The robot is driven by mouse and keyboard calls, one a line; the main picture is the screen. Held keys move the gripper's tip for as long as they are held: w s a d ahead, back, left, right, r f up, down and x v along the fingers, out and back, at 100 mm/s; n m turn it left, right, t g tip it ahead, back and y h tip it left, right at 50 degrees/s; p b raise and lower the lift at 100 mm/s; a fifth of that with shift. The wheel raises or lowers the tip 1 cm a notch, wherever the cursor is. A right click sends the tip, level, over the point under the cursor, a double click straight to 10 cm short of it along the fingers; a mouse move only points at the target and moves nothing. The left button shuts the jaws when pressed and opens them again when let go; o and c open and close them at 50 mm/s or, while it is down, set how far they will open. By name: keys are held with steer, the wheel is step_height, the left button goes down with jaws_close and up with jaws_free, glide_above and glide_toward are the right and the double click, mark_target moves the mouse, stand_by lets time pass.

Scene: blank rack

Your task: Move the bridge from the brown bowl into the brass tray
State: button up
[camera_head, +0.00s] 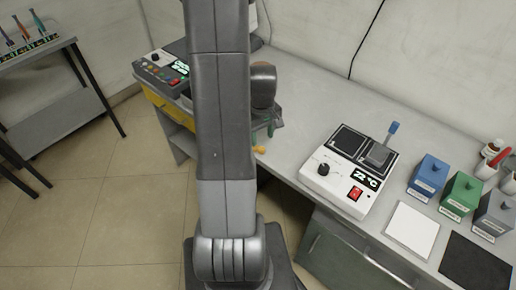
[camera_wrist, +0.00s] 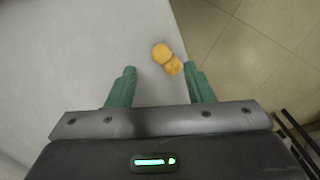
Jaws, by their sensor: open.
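A small yellow-orange piece of two rounded lobes (camera_wrist: 167,58) shows in the wrist view close to the counter edge; it may be the bridge, but I cannot tell for sure. It is also a small orange spot in the head view (camera_head: 259,150). My gripper (camera_wrist: 161,70) has its green fingers apart and empty, with the piece just beyond and between the tips. In the head view my gripper (camera_head: 261,131) hangs at the counter's front edge, partly behind my arm. I see no brown bowl and no brass tray; my arm hides part of the counter.
The grey counter (camera_head: 300,110) carries a white heater unit (camera_head: 340,180), a white pad (camera_head: 412,229), a black pad (camera_head: 476,263) and blue (camera_head: 428,178), green (camera_head: 461,195) and grey (camera_head: 494,216) boxes. A control box (camera_head: 163,72) stands left. Bare counter lies right of my gripper.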

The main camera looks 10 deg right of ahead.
mark_target(262, 149)
steer(key=shift+s+f+p, duration=0.15)
steer(key=shift+f+p, duration=0.25)
steer(key=shift+f, duration=2.15)
jaws_close()
